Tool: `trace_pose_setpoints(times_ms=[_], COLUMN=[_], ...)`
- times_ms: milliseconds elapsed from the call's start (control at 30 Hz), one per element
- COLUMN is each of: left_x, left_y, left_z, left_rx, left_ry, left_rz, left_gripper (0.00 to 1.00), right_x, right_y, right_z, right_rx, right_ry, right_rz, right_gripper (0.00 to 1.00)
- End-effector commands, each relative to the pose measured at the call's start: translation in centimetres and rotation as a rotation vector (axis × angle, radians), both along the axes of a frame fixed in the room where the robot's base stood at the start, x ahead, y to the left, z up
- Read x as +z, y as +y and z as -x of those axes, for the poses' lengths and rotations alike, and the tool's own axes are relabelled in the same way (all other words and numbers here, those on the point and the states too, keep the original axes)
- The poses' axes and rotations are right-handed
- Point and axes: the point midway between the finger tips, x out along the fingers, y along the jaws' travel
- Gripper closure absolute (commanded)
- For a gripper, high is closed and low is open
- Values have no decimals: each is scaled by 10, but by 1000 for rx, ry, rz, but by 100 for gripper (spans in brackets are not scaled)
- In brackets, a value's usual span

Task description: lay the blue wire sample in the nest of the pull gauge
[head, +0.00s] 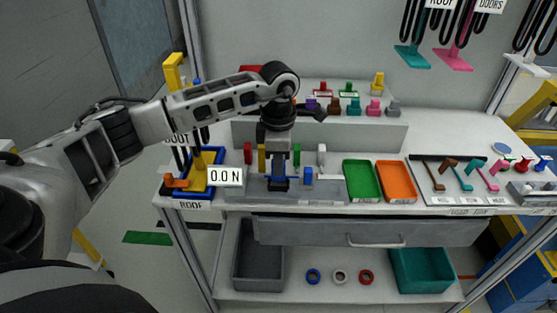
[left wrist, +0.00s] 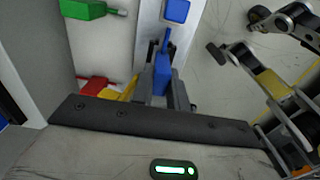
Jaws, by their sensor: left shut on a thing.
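My left gripper (head: 279,186) points down over the grey pull gauge base (head: 325,194) at the front of the bench. It is shut on the blue wire sample (left wrist: 163,72), which has a thick blue body and a thin blue end in the left wrist view. The gauge display (head: 225,177) reads 0.0 N, left of the gripper. A blue block (head: 308,175) stands on the gauge just right of the gripper. A blue square (left wrist: 176,11) shows beyond the sample in the left wrist view. The fingers hide the nest, and contact with it cannot be told.
Red (head: 248,153), yellow (head: 262,157) and white (head: 321,155) pieces stand behind the gauge. A green tray (head: 363,181) and an orange tray (head: 397,181) lie to the right. A blue-rimmed bin (head: 189,191) stands left. A drawer (head: 375,233) is below.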

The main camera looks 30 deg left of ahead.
Motion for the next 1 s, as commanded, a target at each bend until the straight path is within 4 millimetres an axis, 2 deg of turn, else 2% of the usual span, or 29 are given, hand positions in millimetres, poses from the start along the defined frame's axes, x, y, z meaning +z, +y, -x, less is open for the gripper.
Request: trace_pose_setpoints(times_ms=[1000], left_x=[0], left_y=[0], left_z=[0], left_rx=[0], left_ry=[0], left_rz=[0], left_gripper=[100], right_x=[-2], right_y=[2], right_z=[-5], right_rx=[-6], right_ry=[-7], right_rz=[-7], right_gripper=[64])
